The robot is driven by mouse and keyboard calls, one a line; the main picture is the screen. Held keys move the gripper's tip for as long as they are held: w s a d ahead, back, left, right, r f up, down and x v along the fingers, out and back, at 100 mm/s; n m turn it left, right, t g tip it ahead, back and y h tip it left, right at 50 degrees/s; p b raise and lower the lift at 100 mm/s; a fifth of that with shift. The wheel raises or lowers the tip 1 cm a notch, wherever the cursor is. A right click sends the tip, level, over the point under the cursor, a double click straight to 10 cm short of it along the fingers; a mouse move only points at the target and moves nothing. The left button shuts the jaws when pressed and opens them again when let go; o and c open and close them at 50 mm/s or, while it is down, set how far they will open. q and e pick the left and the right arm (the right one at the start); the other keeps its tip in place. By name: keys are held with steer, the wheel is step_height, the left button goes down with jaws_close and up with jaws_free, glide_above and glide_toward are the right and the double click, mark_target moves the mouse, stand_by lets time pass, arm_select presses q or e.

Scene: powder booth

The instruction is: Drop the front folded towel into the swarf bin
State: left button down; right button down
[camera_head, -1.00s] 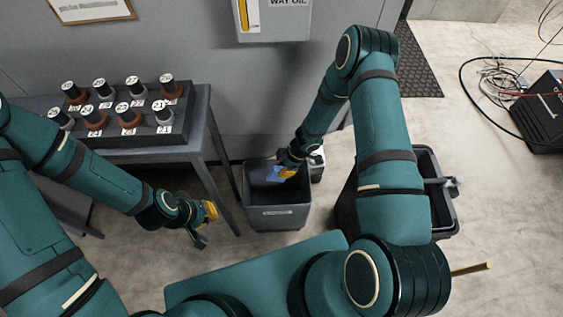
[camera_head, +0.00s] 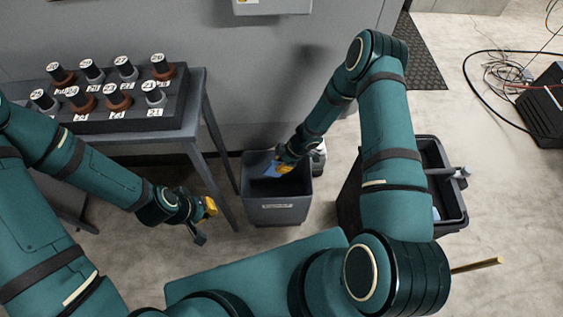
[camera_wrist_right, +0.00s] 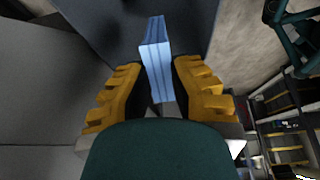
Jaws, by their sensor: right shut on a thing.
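The blue folded towel (camera_wrist_right: 156,62) is between the yellow fingers of my right gripper (camera_wrist_right: 160,88) in the right wrist view. My right gripper is shut on it. In the head view, my right gripper (camera_head: 278,168) reaches down into the mouth of the grey bin (camera_head: 279,211), which has a light label on its front. A bit of the blue towel (camera_head: 264,170) shows inside the bin's opening, beside the fingers. My left gripper (camera_head: 208,222) hangs empty beside the table, left of the bin. Its fingers look apart.
A table (camera_head: 190,136) at left holds a dark rack (camera_head: 130,115) with several numbered tool holders. A black cart or tub (camera_head: 455,215) stands right of the bin, partly behind my right arm. A grey wall is close behind the bin. Cables lie on the floor at far right.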

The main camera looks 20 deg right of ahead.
steer(key=c, duration=0.9)
jaws_free()
steer(key=v, duration=1.2)
steer(key=shift+a, duration=0.15)
steer(key=s+a+r+m, duration=0.1)
steer(key=s+a+m, duration=0.2)
steer(key=s+m, duration=0.1)
steer(key=s+a+r+m, duration=0.1)
steer(key=s+a+m, duration=0.3)
steer(key=m, duration=0.3)
steer(key=s+a+r+m+h, duration=0.1)
steer(key=s+a+m, duration=0.3)
steer(key=s+m, duration=0.1)
steer(key=shift+s, duration=0.1)
